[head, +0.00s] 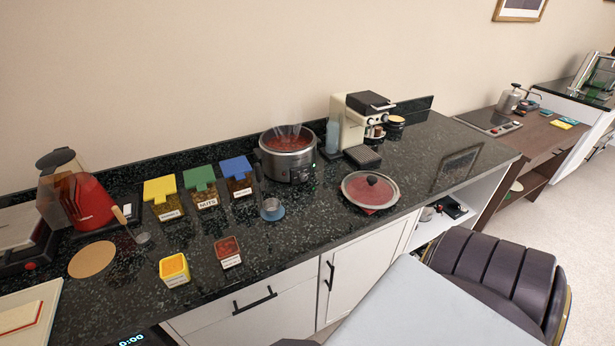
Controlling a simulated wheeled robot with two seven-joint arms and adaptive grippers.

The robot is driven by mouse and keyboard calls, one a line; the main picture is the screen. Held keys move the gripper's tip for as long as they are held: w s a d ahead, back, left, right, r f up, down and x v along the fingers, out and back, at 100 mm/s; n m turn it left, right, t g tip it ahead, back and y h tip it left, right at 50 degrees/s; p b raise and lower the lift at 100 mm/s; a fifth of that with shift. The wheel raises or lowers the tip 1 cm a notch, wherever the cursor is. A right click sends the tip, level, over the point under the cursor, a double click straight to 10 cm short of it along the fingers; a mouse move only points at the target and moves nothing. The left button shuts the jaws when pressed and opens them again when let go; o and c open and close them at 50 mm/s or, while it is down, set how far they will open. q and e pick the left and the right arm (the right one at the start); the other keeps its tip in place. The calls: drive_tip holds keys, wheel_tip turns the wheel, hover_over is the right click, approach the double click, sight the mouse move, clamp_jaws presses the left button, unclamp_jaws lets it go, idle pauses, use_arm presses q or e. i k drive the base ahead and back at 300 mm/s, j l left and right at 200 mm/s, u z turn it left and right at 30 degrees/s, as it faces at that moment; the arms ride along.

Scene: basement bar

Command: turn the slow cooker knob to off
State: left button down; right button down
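The slow cooker (290,171) stands on the dark speckled counter towards the back wall, left of the coffee machine. It is a round metal pot with a dark rim, open at the top, with red food inside and steam rising. Its control panel (301,176) is on the front, with a small green light at its right side. The knob is too small to tell its setting. Neither of my grippers is in view.
A coffee machine (357,120) stands right of the cooker. A dark padded chair (495,270) and a pale grey surface (420,305) are in front.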

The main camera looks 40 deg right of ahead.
sight(302, 177)
drive_tip(key=z, duration=0.4)
drive_tip(key=i+j+z, duration=0.1)
drive_tip(key=z, duration=0.3)
drive_tip(key=j+z, duration=0.1)
drive_tip(key=z, duration=0.25)
drive_tip(key=i+j+z, duration=0.1)
drive_tip(key=z, duration=0.3)
drive_tip(key=i+l+u, duration=0.15)
drive_tip(key=l+u, duration=0.15)
drive_tip(key=l, duration=0.4)
drive_tip(key=i+l+u, duration=0.1)
drive_tip(key=l+u, duration=0.25)
drive_tip(key=l, duration=0.35)
drive_tip(key=l+u, duration=0.3)
drive_tip(key=l, duration=0.4)
drive_tip(key=l+u, duration=0.3)
drive_tip(key=l, duration=0.45)
drive_tip(key=k+l+u, duration=0.2)
drive_tip(key=l+u, duration=0.15)
drive_tip(key=l, duration=0.35)
